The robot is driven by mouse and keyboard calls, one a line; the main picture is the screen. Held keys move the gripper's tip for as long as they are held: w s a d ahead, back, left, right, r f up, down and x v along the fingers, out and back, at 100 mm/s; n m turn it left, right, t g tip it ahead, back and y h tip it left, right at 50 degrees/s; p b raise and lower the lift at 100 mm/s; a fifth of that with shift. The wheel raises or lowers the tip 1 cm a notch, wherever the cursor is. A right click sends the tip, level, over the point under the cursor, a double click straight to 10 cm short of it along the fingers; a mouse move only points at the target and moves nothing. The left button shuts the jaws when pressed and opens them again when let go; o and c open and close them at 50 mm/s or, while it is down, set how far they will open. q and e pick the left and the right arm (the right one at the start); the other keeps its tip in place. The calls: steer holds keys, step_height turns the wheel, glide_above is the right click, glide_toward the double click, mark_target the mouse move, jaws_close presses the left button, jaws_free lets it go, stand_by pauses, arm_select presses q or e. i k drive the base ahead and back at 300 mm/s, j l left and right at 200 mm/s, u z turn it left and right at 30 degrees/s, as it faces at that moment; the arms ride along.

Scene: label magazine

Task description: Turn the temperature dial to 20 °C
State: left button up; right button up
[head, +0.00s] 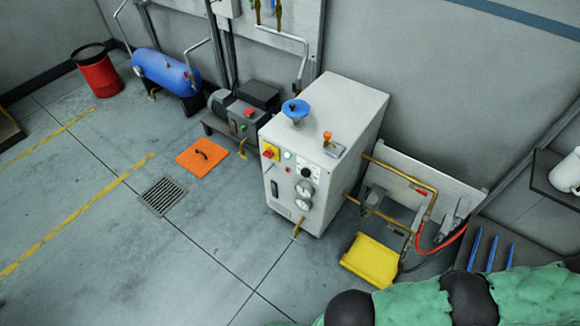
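A white machine cabinet (345,120) stands against the wall, with a control panel on its narrow left-facing front. A small black round knob (306,172) on a pale plate sits at the upper right of that panel; it looks like the temperature dial. Its scale and pointer are too small to read. Two round white gauges (303,189) are below it. A red knob on a yellow plate (269,152) and a green button (287,155) are to its left. Neither gripper is in view. A green-sleeved arm of mine with black joints crosses the lower right corner, far from the panel.
A blue handwheel (295,110) and an orange-topped lever (327,136) are on the cabinet top. Brass pipes and a yellow box (370,261) are at its right. An orange floor plate (203,157) and a drain grate (163,196) lie left. The floor before the panel is clear.

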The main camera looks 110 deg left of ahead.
mark_target(306, 172)
steer(key=u, duration=3.45)
